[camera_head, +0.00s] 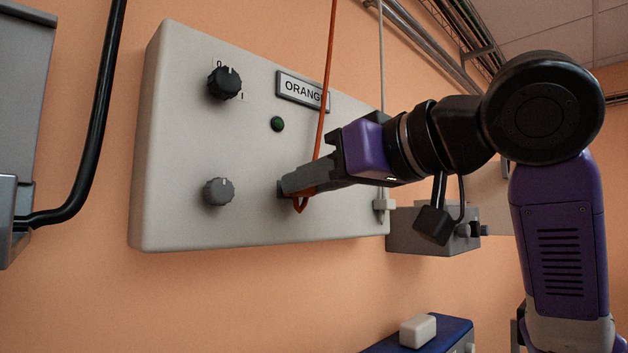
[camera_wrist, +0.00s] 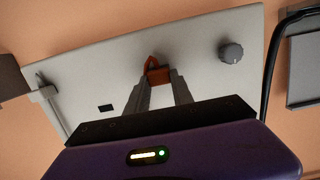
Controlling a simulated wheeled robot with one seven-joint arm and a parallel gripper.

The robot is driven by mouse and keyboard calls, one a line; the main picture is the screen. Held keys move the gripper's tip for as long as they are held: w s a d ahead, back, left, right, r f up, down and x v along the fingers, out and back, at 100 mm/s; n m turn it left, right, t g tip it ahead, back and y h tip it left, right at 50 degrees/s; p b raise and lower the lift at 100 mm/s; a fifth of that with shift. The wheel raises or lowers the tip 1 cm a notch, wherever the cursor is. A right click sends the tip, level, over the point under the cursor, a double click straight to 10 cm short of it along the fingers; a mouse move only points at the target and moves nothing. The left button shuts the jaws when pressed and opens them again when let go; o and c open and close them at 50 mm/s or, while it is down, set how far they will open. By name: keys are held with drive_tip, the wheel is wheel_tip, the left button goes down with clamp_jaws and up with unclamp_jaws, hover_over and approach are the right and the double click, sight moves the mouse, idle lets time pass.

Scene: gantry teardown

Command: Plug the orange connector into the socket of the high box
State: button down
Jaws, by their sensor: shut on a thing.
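My gripper (camera_head: 296,184) is at the box's lower front face, shut on the orange connector (camera_wrist: 158,76), which shows between the fingertips in the wrist view. Its orange cable (camera_head: 328,80) drops from above and loops just under the fingertips. A dark patch (camera_head: 283,189) shows on the face at the fingertips. I cannot tell whether the connector is in the socket or only against the face. A small black rectangle (camera_wrist: 105,107) shows on the face, apart from the connector.
The box face has a black knob (camera_head: 224,83), a dark green lamp (camera_head: 277,124) and a grey knob (camera_head: 218,191). A lower grey box (camera_head: 415,232) is at the right. A thick black cable (camera_head: 98,110) hangs at the left. A blue unit (camera_head: 455,335) is below.

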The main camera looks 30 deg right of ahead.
drive_tip(key=shift+w, duration=0.2)
drive_tip(key=shift+w+a, duration=0.15)
drive_tip(key=shift+w, duration=0.15)
drive_tip(key=c, duration=1)
unclamp_jaws()
drive_tip(key=shift+c, duration=0.2)
drive_tip(key=b+v, duration=0.2)
drive_tip(key=v, duration=0.9)
drive_tip(key=shift+s+f, duration=0.3)
drive_tip(key=shift+s, duration=0.1)
